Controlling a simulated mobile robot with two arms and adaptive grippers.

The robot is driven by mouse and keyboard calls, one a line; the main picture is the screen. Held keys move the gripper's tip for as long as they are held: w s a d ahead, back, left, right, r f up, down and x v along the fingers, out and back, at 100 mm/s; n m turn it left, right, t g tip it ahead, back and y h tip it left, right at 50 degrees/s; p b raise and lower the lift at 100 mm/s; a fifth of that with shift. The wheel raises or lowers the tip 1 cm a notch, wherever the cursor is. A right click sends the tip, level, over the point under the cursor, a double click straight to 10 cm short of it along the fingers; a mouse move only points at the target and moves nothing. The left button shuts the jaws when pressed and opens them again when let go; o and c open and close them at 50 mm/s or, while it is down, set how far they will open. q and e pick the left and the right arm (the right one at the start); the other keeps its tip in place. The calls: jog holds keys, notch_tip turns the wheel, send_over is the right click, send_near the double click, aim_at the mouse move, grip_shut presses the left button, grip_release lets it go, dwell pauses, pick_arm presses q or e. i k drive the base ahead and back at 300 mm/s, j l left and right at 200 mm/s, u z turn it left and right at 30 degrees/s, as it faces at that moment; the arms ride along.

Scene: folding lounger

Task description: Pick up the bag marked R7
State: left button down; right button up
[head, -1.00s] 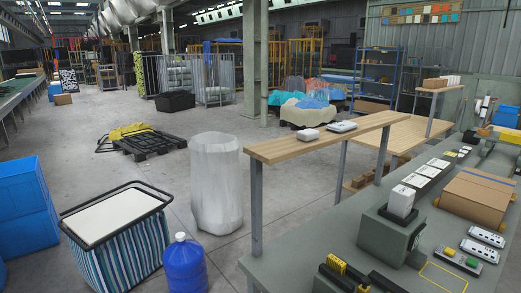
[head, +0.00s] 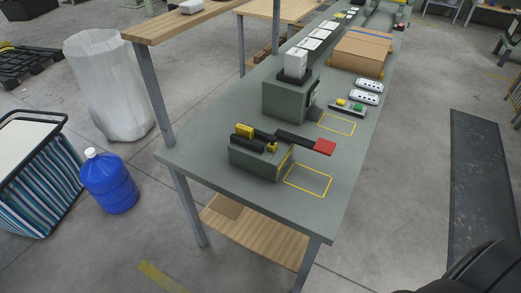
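I can make out no R7 marking anywhere in the head view. A blue-and-white striped bag (head: 42,195) with a dark rim stands on the floor at the left edge, partly cut off by the frame. A tall whitish translucent bag or bin (head: 108,90) stands on the floor behind it, at the upper left. I cannot tell whether either is the task's bag. Neither of my grippers is in view.
A blue water jug (head: 109,183) stands beside the striped bag. A grey-green workbench (head: 220,160) fills the middle, with a lower wooden shelf (head: 262,238). It carries devices and a cardboard box (head: 361,52).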

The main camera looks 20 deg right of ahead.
aim_at(376, 87)
jog(key=z, duration=1.55)
jog(key=i+l+z, duration=0.1)
jog(key=l, duration=0.3)
jog(key=i+l+z, duration=0.15)
jog(key=i+l, duration=0.35)
jog(key=l, duration=0.25)
jog(key=i+l+z, duration=0.2)
jog(key=i+l, duration=0.35)
jog(key=l, duration=0.15)
jog(key=i+u, duration=0.25)
jog(key=i, duration=0.25)
jog(key=i+l+u, duration=0.25)
jog(key=i, duration=0.25)
jog(key=i+l+u, duration=0.25)
jog(key=i, duration=0.25)
jog(key=i+l+u, duration=0.2)
jog(key=i, duration=0.3)
